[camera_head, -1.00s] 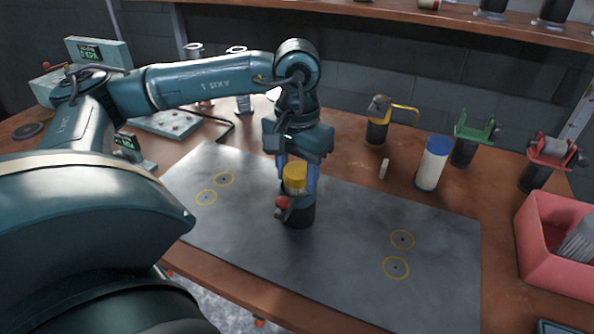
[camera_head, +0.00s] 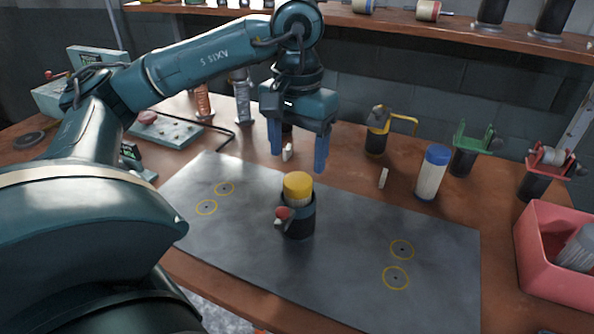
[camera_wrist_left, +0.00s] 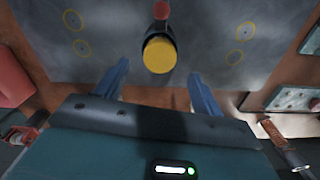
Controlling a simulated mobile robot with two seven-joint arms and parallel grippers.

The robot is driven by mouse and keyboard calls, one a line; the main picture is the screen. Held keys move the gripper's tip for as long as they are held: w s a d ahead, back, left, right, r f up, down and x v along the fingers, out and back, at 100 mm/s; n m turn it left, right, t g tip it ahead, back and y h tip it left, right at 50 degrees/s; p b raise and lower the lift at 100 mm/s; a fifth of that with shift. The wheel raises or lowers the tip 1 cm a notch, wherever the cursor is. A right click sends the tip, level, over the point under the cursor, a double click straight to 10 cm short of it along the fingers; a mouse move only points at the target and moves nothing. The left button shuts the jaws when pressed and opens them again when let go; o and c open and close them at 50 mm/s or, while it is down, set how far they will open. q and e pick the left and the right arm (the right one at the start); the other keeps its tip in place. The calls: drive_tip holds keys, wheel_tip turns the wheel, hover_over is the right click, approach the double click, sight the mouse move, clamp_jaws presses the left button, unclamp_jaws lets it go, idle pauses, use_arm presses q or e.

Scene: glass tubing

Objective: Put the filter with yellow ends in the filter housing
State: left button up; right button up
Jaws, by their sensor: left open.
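The filter with yellow ends (camera_head: 298,185) stands upright inside the dark filter housing (camera_head: 300,222), its yellow top and a strip of pale body showing above the rim. The housing has a red-tipped knob at its side and stands on the grey mat. In the left wrist view the yellow end (camera_wrist_left: 160,55) shows from above, with the housing (camera_wrist_left: 161,32) around it. My left gripper (camera_head: 298,158) is open and empty, above and behind the filter, with its blue fingers apart and clear of it. My right gripper is not in view.
The grey mat (camera_head: 350,265) has yellow ring marks and free room around the housing. A blue-capped filter (camera_head: 433,172), a housing with a yellow handle (camera_head: 378,132), green and red holders and a pink bin (camera_head: 550,270) stand at the right.

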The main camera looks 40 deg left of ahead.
use_arm(q)
wheel_tip(320, 180, up, 5)
drive_tip(key=shift+f+p, duration=0.1)
drive_tip(key=shift+p, duration=0.2)
idle(0.4)
